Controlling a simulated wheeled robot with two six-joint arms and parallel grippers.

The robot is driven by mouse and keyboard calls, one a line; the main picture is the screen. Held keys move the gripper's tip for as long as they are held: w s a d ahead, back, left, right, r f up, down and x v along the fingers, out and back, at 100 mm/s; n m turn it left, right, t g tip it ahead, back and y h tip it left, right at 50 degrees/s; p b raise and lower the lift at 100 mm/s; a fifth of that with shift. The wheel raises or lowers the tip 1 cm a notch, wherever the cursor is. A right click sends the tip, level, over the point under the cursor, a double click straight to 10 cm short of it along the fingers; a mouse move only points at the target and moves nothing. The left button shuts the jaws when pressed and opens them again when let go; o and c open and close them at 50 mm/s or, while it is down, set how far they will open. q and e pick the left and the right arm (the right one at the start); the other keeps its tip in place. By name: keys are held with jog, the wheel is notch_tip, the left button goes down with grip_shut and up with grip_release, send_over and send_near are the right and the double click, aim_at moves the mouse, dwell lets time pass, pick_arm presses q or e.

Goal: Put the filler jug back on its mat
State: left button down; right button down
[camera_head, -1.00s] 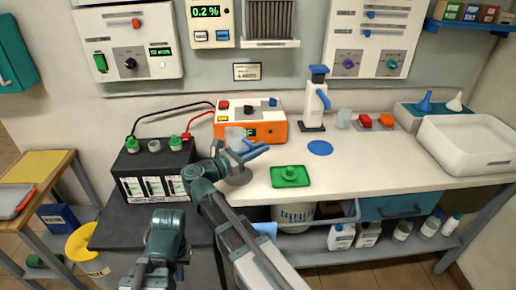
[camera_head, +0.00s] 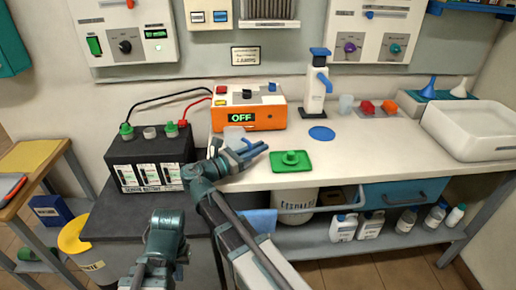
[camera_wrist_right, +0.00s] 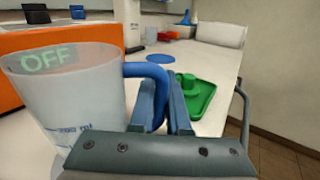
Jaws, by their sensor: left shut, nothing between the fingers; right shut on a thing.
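The filler jug, a clear cup with a blue handle, shows in the head view (camera_head: 233,136) and large at the left of the right wrist view (camera_wrist_right: 65,90). My right gripper (camera_head: 258,149) is shut on its blue handle (camera_wrist_right: 150,80). The jug looks about upright, in front of the orange charger; its base is partly hidden by my gripper. A round blue mat (camera_head: 321,133) lies bare on the bench to the right, and shows in the wrist view (camera_wrist_right: 188,59). My left gripper (camera_head: 180,262) is low at the front left, shut and empty; its fingertips are hard to make out.
A green tray with a knob (camera_head: 291,161) lies at the bench's front edge, between jug and mat. A white dispenser (camera_head: 316,88) stands behind the mat. The orange charger (camera_head: 262,110) reads OFF. A black battery (camera_head: 150,165) stands at left.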

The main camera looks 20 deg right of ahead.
pick_arm(q)
jog(key=shift+f+b, duration=0.5)
pick_arm(e)
jog(key=shift+f, duration=0.45)
jog(key=c, duration=0.8)
grip_release()
pick_arm(q)
jog(key=shift+a, duration=0.1)
